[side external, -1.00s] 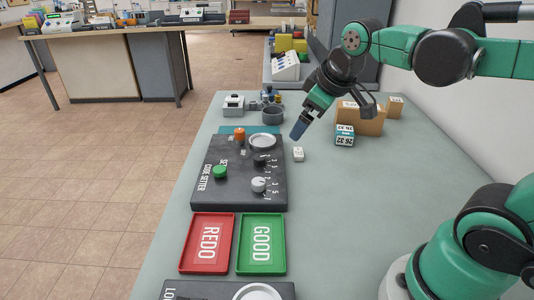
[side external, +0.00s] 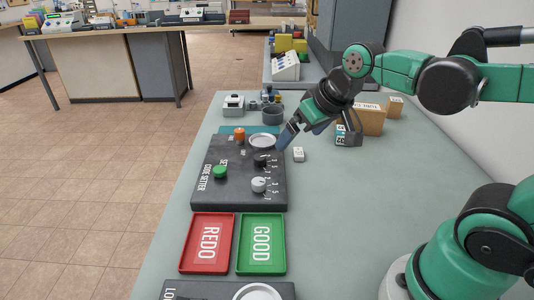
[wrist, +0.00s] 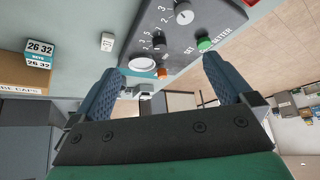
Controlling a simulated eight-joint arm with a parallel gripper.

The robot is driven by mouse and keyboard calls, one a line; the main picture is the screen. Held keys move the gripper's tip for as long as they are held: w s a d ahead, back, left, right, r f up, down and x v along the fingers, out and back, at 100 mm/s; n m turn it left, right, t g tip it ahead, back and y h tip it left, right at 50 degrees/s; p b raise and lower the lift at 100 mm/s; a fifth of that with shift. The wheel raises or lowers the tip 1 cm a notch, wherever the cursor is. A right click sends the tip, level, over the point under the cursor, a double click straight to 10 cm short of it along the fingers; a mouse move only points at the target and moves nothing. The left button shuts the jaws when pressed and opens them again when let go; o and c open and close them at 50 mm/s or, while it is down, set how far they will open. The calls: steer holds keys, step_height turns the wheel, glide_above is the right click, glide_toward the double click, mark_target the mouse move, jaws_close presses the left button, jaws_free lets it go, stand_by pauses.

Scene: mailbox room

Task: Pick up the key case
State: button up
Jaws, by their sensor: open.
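No thing is labelled as the key case, and I cannot tell for sure which it is. A small white block (side external: 298,155) with dark marks lies on the table right of the code setter panel (side external: 225,193); it also shows in the wrist view (wrist: 107,42). A white and teal box (side external: 341,137) marked 26 32 stands behind it, partly hidden by my wrist; its face shows in the wrist view (wrist: 39,53). My gripper (side external: 284,138) is open and empty, above the table near the panel's round silver dish (side external: 262,141). Its fingers (wrist: 160,75) point toward the panel.
The panel carries an orange cylinder (side external: 239,134), a green button (side external: 219,171) and knobs. A red REDO tray (side external: 207,265) and green GOOD tray (side external: 261,266) lie in front. A cardboard box (side external: 372,121) stands back right. The table's right middle is clear.

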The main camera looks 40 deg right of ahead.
mark_target(359, 118)
steer(key=w+d+f+m+g, duration=0.1)
steer(key=w+d+m+g, duration=0.2)
steer(key=d, duration=0.6)
steer(key=w+d+f+m+g, duration=0.1)
steer(key=w+d+m, duration=0.3)
steer(key=d, duration=0.5)
steer(key=d+f+m, duration=0.1)
steer(key=d+f, duration=0.1)
steer(key=d, duration=0.1)
steer(key=d+f+g, duration=0.1)
steer(key=d+f, duration=0.1)
steer(key=d, duration=0.1)
steer(key=d+f+m+g, duration=0.1)
steer(key=d+f, duration=0.2)
steer(key=d, duration=0.1)
steer(key=shift+s+m, duration=0.3)
steer(key=shift+s, duration=0.05)
steer(key=shift+y, duration=0.3)
steer(key=f, duration=0.5)
steer(key=shift+s+d, duration=0.1)
steer(key=shift+d, duration=0.2)
steer(key=shift+f, duration=0.65)
